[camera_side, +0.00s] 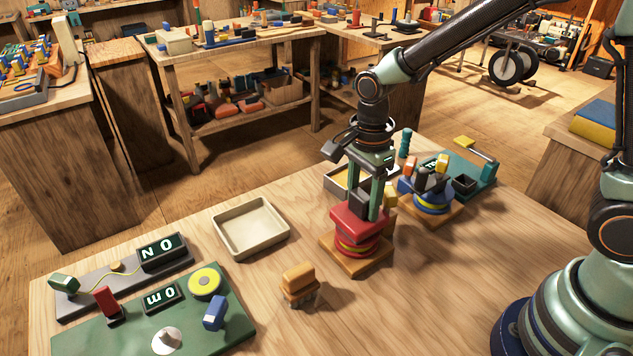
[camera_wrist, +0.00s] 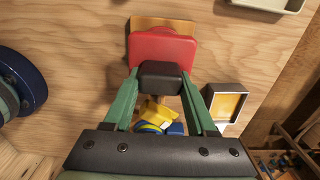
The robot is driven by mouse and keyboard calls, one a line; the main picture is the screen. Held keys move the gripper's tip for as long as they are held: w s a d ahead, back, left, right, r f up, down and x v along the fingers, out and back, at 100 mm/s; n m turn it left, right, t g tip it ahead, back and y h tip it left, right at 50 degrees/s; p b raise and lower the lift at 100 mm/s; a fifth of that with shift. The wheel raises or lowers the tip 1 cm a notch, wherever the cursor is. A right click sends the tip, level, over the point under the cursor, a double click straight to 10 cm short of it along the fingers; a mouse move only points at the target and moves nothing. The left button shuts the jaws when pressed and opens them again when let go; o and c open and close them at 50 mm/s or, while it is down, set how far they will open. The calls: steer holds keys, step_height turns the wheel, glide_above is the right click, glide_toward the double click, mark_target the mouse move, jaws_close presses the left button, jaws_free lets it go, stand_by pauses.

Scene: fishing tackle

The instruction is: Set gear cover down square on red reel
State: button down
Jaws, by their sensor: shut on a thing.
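The gear cover looks like a red slab (camera_side: 350,216) with a dark block on top. In the wrist view the red slab (camera_wrist: 160,48) lies beyond the dark block (camera_wrist: 161,78). My gripper (camera_side: 366,204) points down with its green fingers shut on the dark block, one on each side. The red reel (camera_side: 357,243), with red and yellow bands, stands on a square wooden base (camera_side: 345,264) directly under the cover. The cover is on the reel or very close above it; I cannot tell whether they touch. It hides the reel's top.
A blue reel (camera_side: 433,203) with upright pieces stands close behind to the right. A small box (camera_side: 335,184) with yellow inside is behind my gripper. A beige tray (camera_side: 251,228), a brown brush-like block (camera_side: 300,284) and a green mat (camera_side: 220,337) lie left. The front right tabletop is clear.

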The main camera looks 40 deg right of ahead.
mark_target(364, 193)
steer(key=shift+f, duration=1.05)
steer(key=shift+c, duration=0.6)
jaws_free()
step_height(364, 193, up, 12)
steer(key=shift+r, duration=0.1)
steer(key=s+d+r+n+t, duration=0.2)
steer(key=s+d+n, duration=0.1)
steer(key=n, duration=0.6)
steer(key=s+d+r+n+t, duration=0.2)
steer(key=d+n, duration=0.4)
steer(key=n, duration=0.3)
steer(key=shift+s+d+r+t, duration=0.25)
steer(key=shift+s+t, duration=0.55)
steer(key=shift+s, duration=0.45)
